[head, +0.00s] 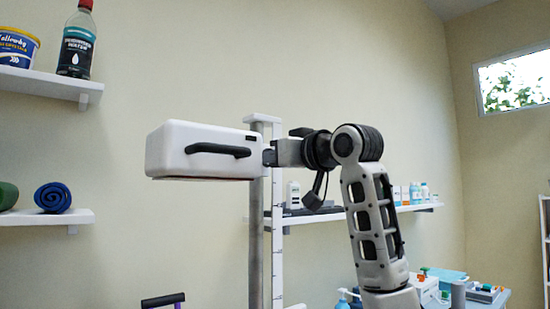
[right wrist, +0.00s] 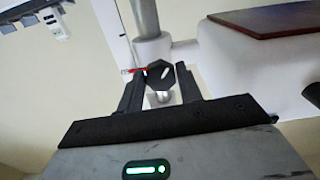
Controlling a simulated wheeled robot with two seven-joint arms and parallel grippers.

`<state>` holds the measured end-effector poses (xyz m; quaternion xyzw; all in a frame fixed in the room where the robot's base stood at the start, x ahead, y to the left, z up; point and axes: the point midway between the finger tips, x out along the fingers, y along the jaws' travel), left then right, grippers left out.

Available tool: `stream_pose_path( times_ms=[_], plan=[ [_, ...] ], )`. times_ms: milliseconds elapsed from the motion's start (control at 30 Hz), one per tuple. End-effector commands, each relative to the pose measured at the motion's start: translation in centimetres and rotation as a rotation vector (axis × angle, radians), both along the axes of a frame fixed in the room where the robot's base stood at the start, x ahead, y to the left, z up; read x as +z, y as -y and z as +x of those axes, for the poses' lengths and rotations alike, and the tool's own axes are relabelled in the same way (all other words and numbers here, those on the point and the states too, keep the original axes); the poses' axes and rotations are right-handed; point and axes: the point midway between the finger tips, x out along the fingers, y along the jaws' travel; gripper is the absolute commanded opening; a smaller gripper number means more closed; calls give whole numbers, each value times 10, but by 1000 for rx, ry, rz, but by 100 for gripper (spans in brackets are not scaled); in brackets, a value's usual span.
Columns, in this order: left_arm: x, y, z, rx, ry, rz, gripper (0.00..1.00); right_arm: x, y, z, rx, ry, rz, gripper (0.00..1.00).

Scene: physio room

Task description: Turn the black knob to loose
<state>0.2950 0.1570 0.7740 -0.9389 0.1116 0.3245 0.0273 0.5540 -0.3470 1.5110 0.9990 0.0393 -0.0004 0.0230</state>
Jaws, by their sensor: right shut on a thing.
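The black knob (right wrist: 161,74) shows in the right wrist view as a dark many-sided knob with a white mark on its face. It sits on a light stem beside a white collar on the post. My right gripper (right wrist: 159,84) has one finger on each side of the knob and is shut on it. In the head view my right gripper (head: 286,152) reaches the post (head: 256,220) from the right, and the knob is hidden there. A white padded block (head: 205,150) with a black handle is at the post's left. My left gripper is in neither view.
A red pointer (right wrist: 135,70) lies just left of the knob. A scale strip (head: 277,245) runs down the post. A wall shelf (head: 405,208) with bottles is behind my right arm. Shelves (head: 45,86) with a tub, a bottle and rolled mats are at the left.

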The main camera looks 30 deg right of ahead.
Motion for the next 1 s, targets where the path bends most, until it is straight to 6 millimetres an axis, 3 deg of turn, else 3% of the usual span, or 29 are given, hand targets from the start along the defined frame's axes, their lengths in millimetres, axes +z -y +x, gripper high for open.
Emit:
stream_pose_path(
  times_ms=[433, 467, 533, 867, 1000],
  plan=[
    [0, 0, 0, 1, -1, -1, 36, 2, 0, -1, 0, 7, -9, 13],
    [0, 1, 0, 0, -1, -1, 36, 2, 0, -1, 0, 7, -9, 41],
    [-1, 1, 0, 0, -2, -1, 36, 2, 0, -1, 0, 7, -9, 57],
    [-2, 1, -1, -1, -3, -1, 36, 1, 1, -3, -1, 5, -9, 57],
    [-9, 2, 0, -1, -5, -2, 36, -1, 2, -19, -2, 8, -8, 57]
  ],
)
